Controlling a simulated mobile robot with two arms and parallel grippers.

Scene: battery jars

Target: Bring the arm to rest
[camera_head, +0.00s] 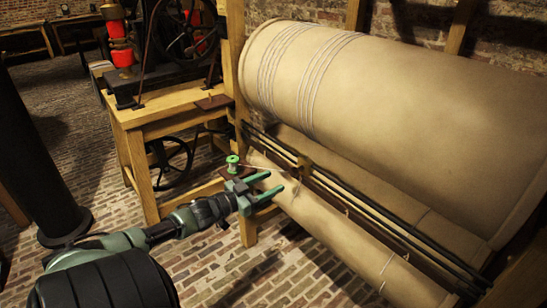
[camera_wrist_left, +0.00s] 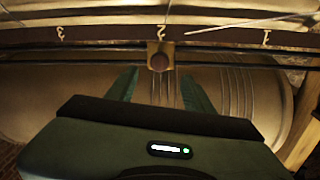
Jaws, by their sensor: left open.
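My left arm comes in from the lower left in the head view. Its left gripper (camera_head: 272,185) has two green fingers spread apart with nothing between them. The gripper is in front of the lower cloth-covered roller (camera_head: 335,240), near that roller's left end. In the left wrist view, the two fingers of the left gripper (camera_wrist_left: 158,88) stand apart on either side of a small wooden block with a dark round centre (camera_wrist_left: 159,60). I cannot tell whether the fingers touch anything. My right gripper is not in view.
A large cloth-covered drum (camera_head: 400,110) fills the upper right. Dark rods (camera_head: 350,205) run beneath it. A green spool (camera_head: 233,163) stands just behind the gripper. A wooden bench (camera_head: 160,112) with machinery is at the upper left. The brick floor (camera_head: 215,270) is open at the lower middle.

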